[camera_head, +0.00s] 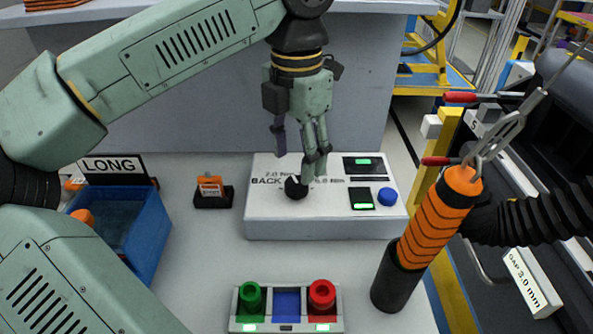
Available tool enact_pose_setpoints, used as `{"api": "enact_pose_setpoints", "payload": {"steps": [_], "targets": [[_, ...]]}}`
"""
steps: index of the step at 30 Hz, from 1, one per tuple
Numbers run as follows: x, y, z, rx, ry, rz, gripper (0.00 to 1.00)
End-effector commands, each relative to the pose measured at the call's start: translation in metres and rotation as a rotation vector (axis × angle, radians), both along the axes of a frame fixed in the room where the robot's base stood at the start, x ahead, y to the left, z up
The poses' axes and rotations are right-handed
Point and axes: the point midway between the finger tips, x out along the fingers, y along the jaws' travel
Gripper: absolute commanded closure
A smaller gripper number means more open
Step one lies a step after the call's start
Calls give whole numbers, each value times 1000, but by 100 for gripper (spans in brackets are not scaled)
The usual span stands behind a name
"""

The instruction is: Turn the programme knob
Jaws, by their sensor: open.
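The programme knob (295,188) is a small black round knob on the top of a white box (270,220) with dark lettering, partly covered by my gripper. My gripper (308,180) points down over the box, its fingers just to the right of the knob. The fingertips are close to the knob; I cannot tell whether they touch it. The box also carries two dark displays with green lit parts, one at the back (363,165) and one nearer (361,199), and a blue button (387,196) at the right.
A blue bin (150,235) with a LONG sign (112,166) stands left. A small orange item (210,187) sits in a black holder. A tray with green and red pieces (287,324) lies in front. An orange-handled tool (440,217) stands upright at right.

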Motion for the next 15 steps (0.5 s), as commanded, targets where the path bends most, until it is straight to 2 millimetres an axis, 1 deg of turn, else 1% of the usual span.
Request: {"api": "enact_pose_setpoints", "payload": {"steps": [3,7,10,15], "targets": [[0,0,-21,-1,2,-1,46],[0,0,-39,-1,1,0,46],[0,0,-47,-1,1,0,46],[0,0,-52,-1,-1,0,46]]}}
